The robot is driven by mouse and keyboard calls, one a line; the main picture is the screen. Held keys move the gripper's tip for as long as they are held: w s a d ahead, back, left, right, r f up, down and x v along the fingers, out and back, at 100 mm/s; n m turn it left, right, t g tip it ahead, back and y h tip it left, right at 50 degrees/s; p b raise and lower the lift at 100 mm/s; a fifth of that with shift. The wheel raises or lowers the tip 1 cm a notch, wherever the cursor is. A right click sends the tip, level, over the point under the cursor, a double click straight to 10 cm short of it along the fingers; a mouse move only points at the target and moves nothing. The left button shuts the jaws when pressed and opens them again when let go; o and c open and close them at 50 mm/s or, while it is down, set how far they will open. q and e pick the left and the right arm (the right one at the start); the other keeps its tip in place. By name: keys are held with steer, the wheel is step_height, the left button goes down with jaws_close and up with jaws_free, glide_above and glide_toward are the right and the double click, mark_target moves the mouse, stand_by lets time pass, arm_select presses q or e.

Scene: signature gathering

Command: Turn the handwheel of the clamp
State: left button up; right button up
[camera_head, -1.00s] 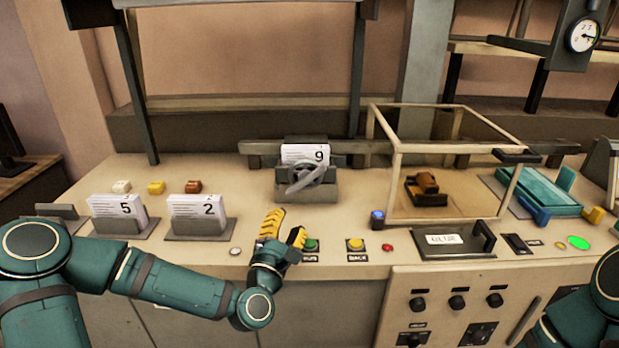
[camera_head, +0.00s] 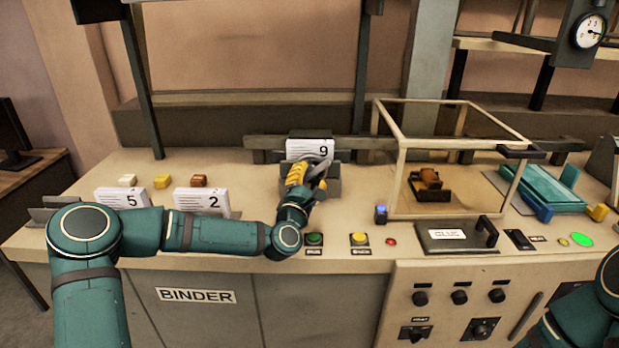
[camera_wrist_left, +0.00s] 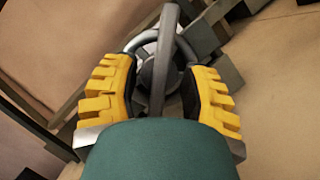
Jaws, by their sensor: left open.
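The clamp's grey handwheel (camera_head: 318,168) sits in front of a clamp that holds a stack of pages marked 9 (camera_head: 310,149). My left gripper (camera_head: 307,178), with yellow fingers, is at the handwheel and hides part of it in the head view. In the left wrist view the gripper (camera_wrist_left: 158,85) is open, one finger on each side of the handwheel (camera_wrist_left: 158,60), whose rim passes between them. I cannot tell whether the fingers touch the rim. My right gripper is not in view; only part of my right arm shows at the lower right.
Page stacks marked 5 (camera_head: 121,199) and 2 (camera_head: 202,203) stand left. A green button (camera_head: 314,239) and a yellow button (camera_head: 359,239) lie at the front edge. A glass-like case (camera_head: 402,185) and a glue lid (camera_head: 465,247) are to the right.

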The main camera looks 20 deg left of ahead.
arm_select(q)
jaws_close()
steer(key=shift+m, duration=0.4)
steer(key=m+g+h, duration=0.1)
steer(key=m, duration=0.3)
steer(key=shift+r, duration=0.2)
steer(key=m+g, duration=0.2)
steer(key=m, duration=0.3)
steer(key=shift+r, duration=0.1)
steer(key=m+g, duration=0.1)
steer(key=m, duration=0.2)
steer(key=shift+r+g, duration=0.1)
steer(key=shift+g, duration=0.2)
steer(key=shift+m+g+y+p, duration=0.6)
steer(key=shift+m+p, duration=0.55)
steer(key=shift+m, duration=0.25)
